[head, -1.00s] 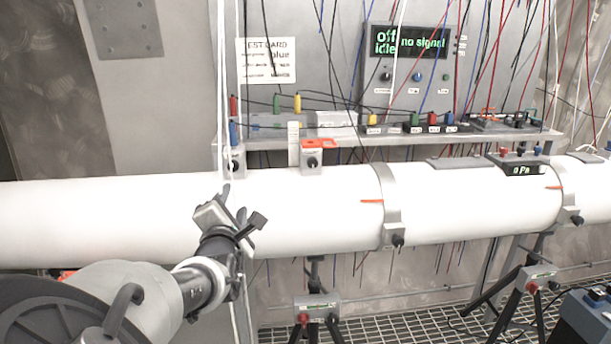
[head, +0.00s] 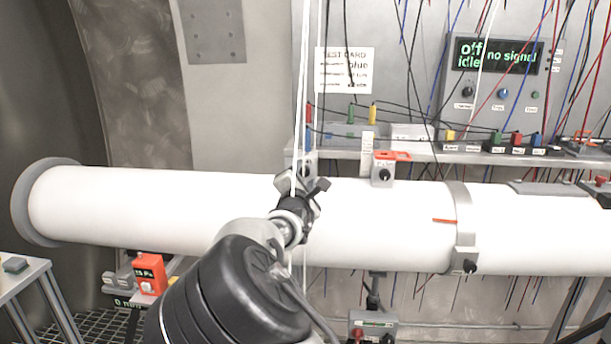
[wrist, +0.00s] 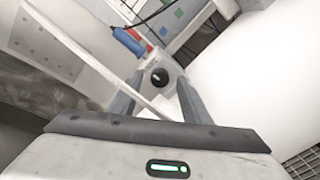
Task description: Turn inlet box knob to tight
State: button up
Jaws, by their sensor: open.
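A small light-grey box (head: 309,160) with a dark knob stands at the pipe's top, just behind my gripper (head: 300,186) in the head view. In the wrist view its round black knob (wrist: 159,77) with a pale pointer mark lies between and beyond my gripper's two open fingers (wrist: 160,88). The fingers appear apart from the knob and hold nothing. In the head view my gripper partly hides this box. I cannot read its label, so I cannot tell whether it is the inlet box. A second box with an orange top and black knob (head: 384,174) stands to the right.
The big white pipe (head: 150,210) runs across below. White cords (head: 301,90) hang close by my gripper. A blue plug (wrist: 129,42) is near the knob in the wrist view. A shelf (head: 345,154) with coloured plugs is behind. An orange box (head: 149,272) is at lower left.

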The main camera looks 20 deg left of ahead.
jog(key=shift+x, duration=0.95)
jog(key=shift+c, duration=0.4)
jog(key=c, duration=1)
jog(key=shift+o, duration=0.2)
